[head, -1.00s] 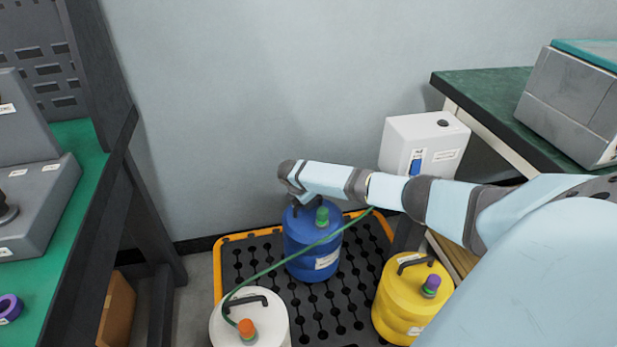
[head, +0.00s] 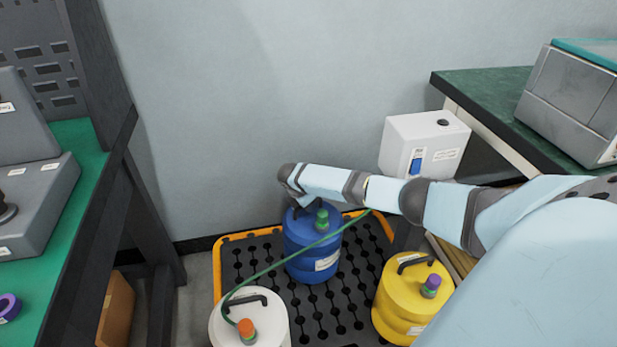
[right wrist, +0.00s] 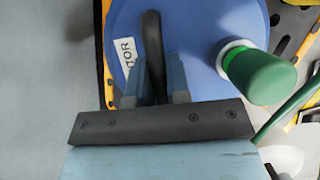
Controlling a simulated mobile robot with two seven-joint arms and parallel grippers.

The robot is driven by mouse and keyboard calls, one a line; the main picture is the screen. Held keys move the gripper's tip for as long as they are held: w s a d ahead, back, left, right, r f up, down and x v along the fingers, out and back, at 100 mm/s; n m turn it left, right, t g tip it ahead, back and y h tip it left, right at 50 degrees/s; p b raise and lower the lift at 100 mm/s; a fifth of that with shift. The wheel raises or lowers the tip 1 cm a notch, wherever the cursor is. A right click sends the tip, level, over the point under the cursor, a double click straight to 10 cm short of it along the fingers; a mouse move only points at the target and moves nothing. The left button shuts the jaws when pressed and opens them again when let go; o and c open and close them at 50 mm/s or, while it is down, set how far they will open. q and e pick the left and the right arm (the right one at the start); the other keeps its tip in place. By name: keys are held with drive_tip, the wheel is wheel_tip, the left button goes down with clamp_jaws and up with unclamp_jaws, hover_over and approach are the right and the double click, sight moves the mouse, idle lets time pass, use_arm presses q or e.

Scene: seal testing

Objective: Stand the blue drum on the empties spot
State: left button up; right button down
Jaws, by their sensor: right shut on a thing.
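The blue drum (head: 312,251) with a green cap stands upright on the black perforated tray, near its back. It also shows from above in the right wrist view (right wrist: 205,30), with its dark handle and part of a label. My right gripper (right wrist: 157,85) is shut on the drum's handle (right wrist: 152,40), with a finger on each side. In the head view the right gripper (head: 292,195) is partly hidden behind its own wrist. No marked empties spot can be made out. My left gripper is not in view.
The tray has an orange rim (head: 218,275). A white drum (head: 270,325) with an orange cap and a yellow drum (head: 392,300) with a purple cap stand on it. A green hose (head: 275,266) crosses in front of the blue drum. Benches stand left and right.

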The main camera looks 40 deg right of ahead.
drive_tip(key=shift+f, duration=0.45)
drive_tip(key=c, duration=1)
unclamp_jaws()
drive_tip(key=shift+f, duration=0.1)
